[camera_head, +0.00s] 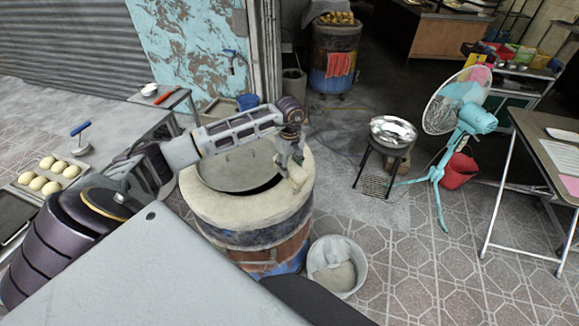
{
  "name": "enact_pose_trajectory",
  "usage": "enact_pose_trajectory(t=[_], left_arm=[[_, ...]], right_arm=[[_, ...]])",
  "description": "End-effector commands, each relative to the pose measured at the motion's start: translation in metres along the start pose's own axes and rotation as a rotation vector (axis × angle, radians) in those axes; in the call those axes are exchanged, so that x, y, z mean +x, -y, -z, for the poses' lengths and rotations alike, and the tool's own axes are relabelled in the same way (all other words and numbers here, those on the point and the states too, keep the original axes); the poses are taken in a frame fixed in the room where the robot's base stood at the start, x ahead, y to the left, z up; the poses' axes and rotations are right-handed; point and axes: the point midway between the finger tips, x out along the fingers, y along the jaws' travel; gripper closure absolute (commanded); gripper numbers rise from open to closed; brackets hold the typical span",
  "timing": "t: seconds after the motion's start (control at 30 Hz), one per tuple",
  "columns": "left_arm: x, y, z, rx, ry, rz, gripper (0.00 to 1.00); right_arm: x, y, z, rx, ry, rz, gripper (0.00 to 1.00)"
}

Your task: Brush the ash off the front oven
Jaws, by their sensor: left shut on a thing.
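The front oven (255,215) is a barrel with a thick pale rim and a blue and brown painted side. A round grey lid or plate (238,168) covers most of its mouth, with a dark gap at the front edge. My left arm reaches across the oven from the left. My left gripper (291,158) points down over the right side of the rim. It is shut on a small pale thing, seemingly a brush (299,174), at the rim; whether it touches the rim is unclear. Loose ash cannot be made out clearly. My right gripper is not in view.
A white bucket (352,252) of grey matter stands right of the oven. A steel pot on a stand (393,138), a turquoise fan (463,118) and a folding table (548,155) are farther right. Buns on a tray (50,175) lie left. A second barrel oven (334,55) stands behind.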

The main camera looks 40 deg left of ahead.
Motion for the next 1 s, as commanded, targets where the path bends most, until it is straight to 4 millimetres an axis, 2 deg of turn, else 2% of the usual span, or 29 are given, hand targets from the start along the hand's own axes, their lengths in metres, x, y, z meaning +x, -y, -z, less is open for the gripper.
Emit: enact_pose_trajectory(t=[0.7, 1.0], left_arm=[[0.001, -0.003, 0.000, 0.049, 0.000, 0.000, 0.71], [0.021, -0.004, -0.003, 0.055, 0.002, 0.001, 0.71]], right_arm=[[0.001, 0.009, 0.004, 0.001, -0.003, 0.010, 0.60], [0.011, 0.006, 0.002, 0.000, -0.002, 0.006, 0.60]])
